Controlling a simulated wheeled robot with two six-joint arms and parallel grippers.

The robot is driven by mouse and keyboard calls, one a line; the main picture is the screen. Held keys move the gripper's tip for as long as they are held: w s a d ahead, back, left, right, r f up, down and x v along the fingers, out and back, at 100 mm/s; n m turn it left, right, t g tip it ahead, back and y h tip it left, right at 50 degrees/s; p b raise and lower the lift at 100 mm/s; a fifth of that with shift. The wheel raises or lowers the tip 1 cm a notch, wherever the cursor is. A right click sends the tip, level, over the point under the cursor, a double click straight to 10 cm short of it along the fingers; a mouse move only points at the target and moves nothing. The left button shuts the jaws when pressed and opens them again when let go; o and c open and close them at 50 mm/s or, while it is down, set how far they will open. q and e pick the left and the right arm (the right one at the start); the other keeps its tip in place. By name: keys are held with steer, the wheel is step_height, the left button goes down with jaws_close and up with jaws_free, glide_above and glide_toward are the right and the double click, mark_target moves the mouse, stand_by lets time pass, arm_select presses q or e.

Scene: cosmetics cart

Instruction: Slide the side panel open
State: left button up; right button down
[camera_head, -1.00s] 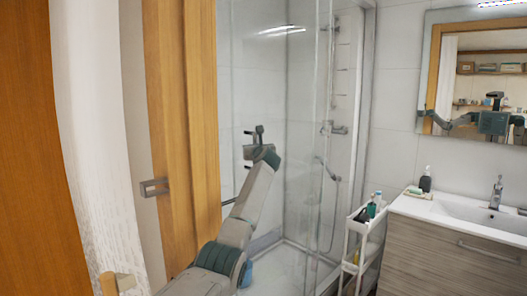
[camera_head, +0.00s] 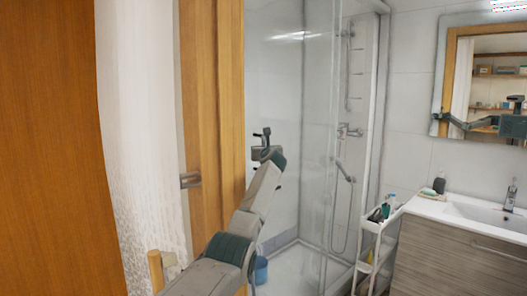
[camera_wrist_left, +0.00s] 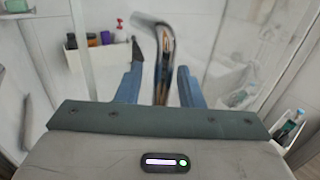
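The clear glass side panel (camera_head: 318,150) of the shower stands upright in its frame, right of the wooden door frame in the head view. My left gripper (camera_head: 262,138) is raised in front of the shower, its fingers small in that view. In the left wrist view a curved, shiny metal bar (camera_wrist_left: 164,62), like a handle, stands between the two fingers of my left gripper (camera_wrist_left: 161,85). The fingers are apart, with gaps on both sides of the bar. Where the bar joins the panel is not clear. My right gripper is not in view.
A narrow white cart (camera_head: 378,240) with bottles stands between the shower and the wooden vanity (camera_head: 450,245). A wooden door frame (camera_head: 212,110) with a metal latch is close left of my arm. A white curtain (camera_head: 143,150) hangs further left.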

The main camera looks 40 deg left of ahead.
arm_select(q)
steer(key=shift+f, duration=0.15)
steer(key=b+v, duration=0.4)
steer(key=v, duration=0.6)
steer(key=shift+s+d, duration=0.25)
steer(key=shift+s, duration=0.05)
stand_by(0.5)
